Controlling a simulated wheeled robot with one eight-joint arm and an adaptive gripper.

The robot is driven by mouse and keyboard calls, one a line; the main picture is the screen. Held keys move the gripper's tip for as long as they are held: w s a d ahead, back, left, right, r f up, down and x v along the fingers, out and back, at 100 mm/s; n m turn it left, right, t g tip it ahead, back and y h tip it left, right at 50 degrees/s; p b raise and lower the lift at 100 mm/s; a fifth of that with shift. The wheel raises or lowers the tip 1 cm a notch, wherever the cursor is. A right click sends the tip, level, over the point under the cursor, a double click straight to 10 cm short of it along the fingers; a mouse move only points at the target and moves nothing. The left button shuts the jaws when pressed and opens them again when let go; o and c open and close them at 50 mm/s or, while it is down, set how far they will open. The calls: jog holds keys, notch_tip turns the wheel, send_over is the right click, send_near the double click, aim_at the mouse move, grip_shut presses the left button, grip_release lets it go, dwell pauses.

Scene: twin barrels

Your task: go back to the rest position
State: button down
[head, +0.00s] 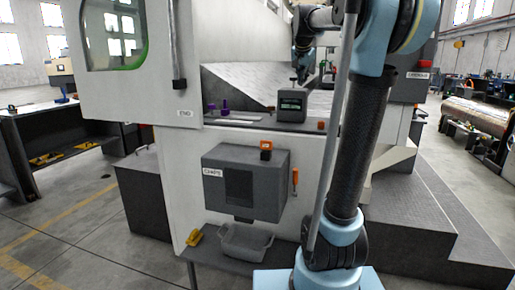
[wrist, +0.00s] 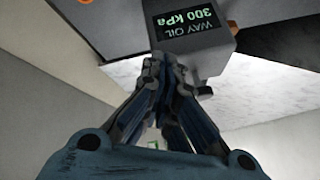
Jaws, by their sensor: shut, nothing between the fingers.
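My gripper (wrist: 163,68) is shut and empty; its fingers meet in the middle of the wrist view. In the head view it is small, at the end of my arm, just above the grey gauge box (head: 291,107). In the wrist view that box (wrist: 222,52) has a dark display reading "WAY OIL 300 kPa" and sits right behind the fingertips. I cannot tell whether the fingertips touch it. My arm stands in front of the right part of the machine and hides some of it.
Purple parts (head: 224,106) stand on the machine's ledge left of the box. The open door (head: 115,95) is at upper left. Below are a "CHIPS" box (head: 268,205), a grey bin (head: 245,242) and a yellow item (head: 194,238). Floor at left (head: 75,215) is clear.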

jog(key=s+a+f+n+g+y, duration=0.1)
jog(key=s+f+n+g, duration=0.4)
jog(key=s+f, duration=3.5)
jog(key=s+n, duration=0.2)
jog(key=n, duration=0.2)
jog(key=shift+s+a+y, duration=0.2)
jog(key=shift+a+y, duration=0.05)
jog(key=shift+y, duration=0.05)
jog(key=shift+w+f, duration=0.25)
jog(key=shift+w, duration=0.25)
